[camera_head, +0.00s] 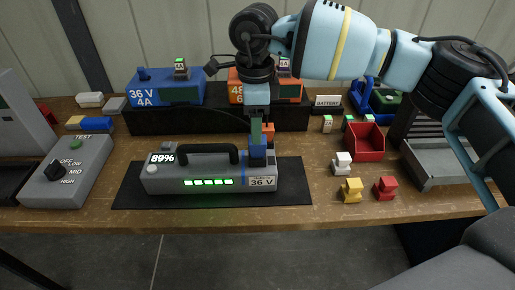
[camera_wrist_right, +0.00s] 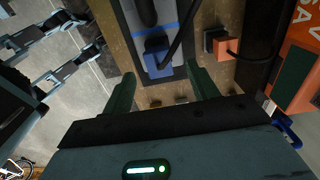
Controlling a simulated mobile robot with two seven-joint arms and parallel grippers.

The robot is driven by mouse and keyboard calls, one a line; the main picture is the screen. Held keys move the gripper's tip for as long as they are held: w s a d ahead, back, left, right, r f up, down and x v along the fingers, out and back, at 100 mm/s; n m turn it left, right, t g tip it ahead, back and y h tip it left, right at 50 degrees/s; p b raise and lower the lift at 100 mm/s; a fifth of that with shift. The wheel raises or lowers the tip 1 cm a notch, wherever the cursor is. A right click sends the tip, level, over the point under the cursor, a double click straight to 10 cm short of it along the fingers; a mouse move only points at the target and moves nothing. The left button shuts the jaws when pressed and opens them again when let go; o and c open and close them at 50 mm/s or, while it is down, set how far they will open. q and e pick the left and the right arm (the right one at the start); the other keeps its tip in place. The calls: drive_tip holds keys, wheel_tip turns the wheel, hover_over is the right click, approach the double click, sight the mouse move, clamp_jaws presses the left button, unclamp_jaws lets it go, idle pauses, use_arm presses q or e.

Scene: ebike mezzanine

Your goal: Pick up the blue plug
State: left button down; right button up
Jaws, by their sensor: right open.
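The blue plug (camera_head: 257,158) sits upright at the right end of the grey battery (camera_head: 165,180), by its 36 V label. It also shows in the right wrist view (camera_wrist_right: 157,62) with a black cable. My right gripper (camera_head: 262,138) points down just above the plug and partly hides it. Its two green fingers (camera_wrist_right: 160,90) are apart with nothing between them, and the plug shows just beyond the gap. An orange plug (camera_head: 268,132) stands behind. Jointed links that look like my left gripper (camera_wrist_right: 75,35) show at the upper left of the wrist view; their state is unclear.
The battery rests on a black mat (camera_head: 130,190). Blue (camera_head: 165,92) and orange (camera_head: 290,88) chargers stand behind on a black riser. A red bin (camera_head: 366,143) and white, yellow and red pieces lie right. A grey test box (camera_head: 70,170) stands left.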

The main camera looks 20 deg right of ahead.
drive_tip(key=shift+s+d+f+p, duration=0.1)
drive_tip(key=shift+f+p, duration=0.1)
drive_tip(key=shift+f, duration=1.1)
drive_tip(key=shift+s+d+f+p, duration=0.1)
drive_tip(key=shift+f+p, duration=0.05)
drive_tip(key=shift+f, duration=1.15)
drive_tip(key=shift+c, duration=0.3)
drive_tip(key=c, duration=1.1)
drive_tip(key=shift+o, duration=0.2)
drive_tip(key=shift+r, duration=0.15)
drive_tip(key=shift+r, duration=0.45)
wheel_tip(320, 180, up, 2)
drive_tip(key=shift+a+r, duration=0.1)
drive_tip(key=shift+r, duration=0.05)
drive_tip(key=s+a, duration=0.3)
drive_tip(key=s, duration=0.4)
drive_tip(key=s+a+r, duration=0.1)
drive_tip(key=s+a, duration=0.1)
drive_tip(key=s, duration=0.6)
drive_tip(key=shift+a+r+b, duration=0.3)
drive_tip(key=shift+a+b, duration=0.1)
